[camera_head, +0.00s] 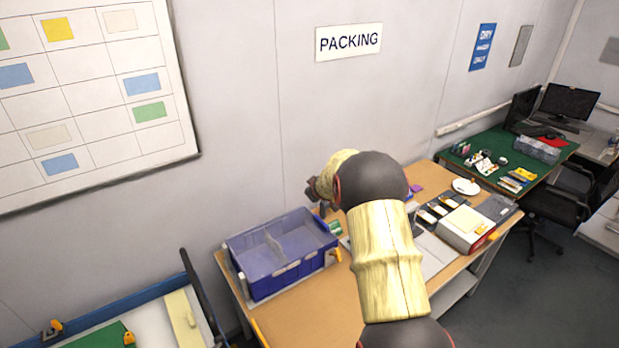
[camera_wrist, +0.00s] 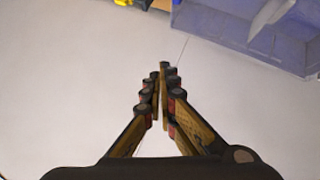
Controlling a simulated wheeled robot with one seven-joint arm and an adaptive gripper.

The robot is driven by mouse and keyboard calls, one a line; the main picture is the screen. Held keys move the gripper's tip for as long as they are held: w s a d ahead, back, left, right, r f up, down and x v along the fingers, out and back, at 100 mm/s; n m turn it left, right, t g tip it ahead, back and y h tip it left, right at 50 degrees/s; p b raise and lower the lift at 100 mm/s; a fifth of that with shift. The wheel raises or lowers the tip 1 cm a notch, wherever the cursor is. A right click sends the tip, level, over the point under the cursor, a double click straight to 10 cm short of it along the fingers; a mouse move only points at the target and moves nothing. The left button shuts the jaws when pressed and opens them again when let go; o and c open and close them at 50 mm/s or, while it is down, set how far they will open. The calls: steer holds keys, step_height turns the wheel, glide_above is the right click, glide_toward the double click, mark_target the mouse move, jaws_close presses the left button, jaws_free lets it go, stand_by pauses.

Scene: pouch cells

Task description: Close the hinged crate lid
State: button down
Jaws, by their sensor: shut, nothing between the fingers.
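The blue crate (camera_head: 263,290) stands on the wooden table in the head view, left of my arm. Its top looks open, and a pale upright panel shows inside; I cannot make out a separate lid for certain. The crate (camera_wrist: 222,32) also shows at the upper right of the wrist view, with a pale panel in it. My gripper (camera_wrist: 165,72) is shut and empty, apart from the crate in that view. In the head view my gripper (camera_head: 319,192) is near the wall, above and right of the crate, partly hidden by my arm.
A beige and red box (camera_head: 466,229), dark trays (camera_head: 437,210) and a white dish (camera_head: 466,186) are on the right part of the table (camera_head: 320,312). The wall (camera_head: 250,130) is close behind. Bare wood lies in front of the crate.

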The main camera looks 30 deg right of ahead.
steer(key=d+f+b, duration=0.1)
steer(key=d+f, duration=0.1)
steer(key=f, duration=0.3)
steer(key=d+f+b, duration=0.1)
steer(key=d+f, duration=0.1)
steer(key=f, duration=0.4)
steer(key=d+f+b, duration=0.2)
steer(key=f, duration=0.3)
steer(key=shift+s+d+f, duration=0.15)
steer(key=shift+s+f, duration=0.05)
steer(key=shift+s, duration=0.05)
